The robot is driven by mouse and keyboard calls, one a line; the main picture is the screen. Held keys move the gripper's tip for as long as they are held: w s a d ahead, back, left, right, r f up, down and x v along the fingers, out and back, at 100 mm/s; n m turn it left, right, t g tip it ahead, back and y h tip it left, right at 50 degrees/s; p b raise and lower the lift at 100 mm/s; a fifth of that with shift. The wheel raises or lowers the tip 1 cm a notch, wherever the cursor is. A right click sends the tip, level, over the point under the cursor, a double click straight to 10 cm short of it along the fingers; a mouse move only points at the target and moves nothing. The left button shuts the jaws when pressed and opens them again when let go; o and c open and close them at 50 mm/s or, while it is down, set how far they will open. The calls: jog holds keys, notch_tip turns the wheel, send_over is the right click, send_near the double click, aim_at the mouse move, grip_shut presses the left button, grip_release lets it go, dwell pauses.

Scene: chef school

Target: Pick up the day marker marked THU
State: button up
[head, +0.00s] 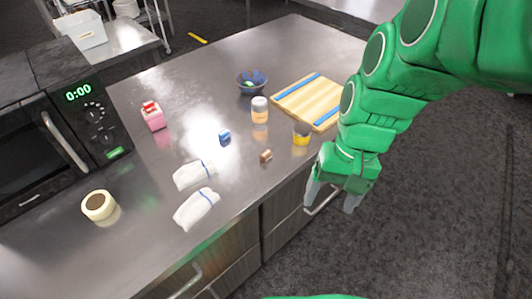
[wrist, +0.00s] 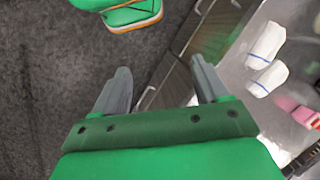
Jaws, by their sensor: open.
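A small brown block (head: 266,156) lies on the steel counter near its front edge. A small blue block (head: 225,137) lies farther back and to the left. Both could be day markers, but no lettering is readable at this size, so I cannot read THU on either. My gripper (head: 331,199) is open and empty. It hangs off the counter's front edge, to the right of the brown block and apart from it. In the wrist view my gripper's two fingers (wrist: 161,72) are spread, with floor and drawer fronts beyond; neither block is clearly visible there.
On the counter (head: 185,75) are two white cloths (head: 195,174), a yellow-lidded jar (head: 302,133), an orange-white jar (head: 260,110), a blue bowl (head: 252,83), a striped board (head: 309,100), a pink box (head: 153,117), a tape roll (head: 98,206) and a microwave (head: 60,120).

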aim_at(269, 154)
jog(key=w+a+f+m+y, duration=0.6)
jog(key=w+a+m+y, duration=0.2)
jog(key=w+a, duration=0.2)
jog(key=w+d+f+m+t+y, duration=0.1)
jog(key=w+f+m+t, duration=0.1)
jog(key=w+f+m, duration=0.1)
jog(key=w+d+f+m+t+y, duration=0.1)
jog(key=w+f+m+t, duration=0.1)
jog(key=w+m, duration=0.3)
jog(key=w+d+f+m+t, duration=0.1)
jog(key=w+f+m+t, duration=0.1)
jog(key=w+f+m, duration=0.2)
jog(key=shift+w+d+f+m+y, duration=0.15)
jog(key=shift+w+m+y, duration=0.05)
jog(key=shift+w, duration=0.2)
jog(key=shift+w+d+f+m+y, duration=0.1)
jog(key=shift+w+d+m+y, duration=0.1)
jog(key=shift+w, duration=0.2)
jog(key=shift+x, duration=3.95)
jog(key=shift+r, duration=0.1)
jog(key=c, duration=1.1)
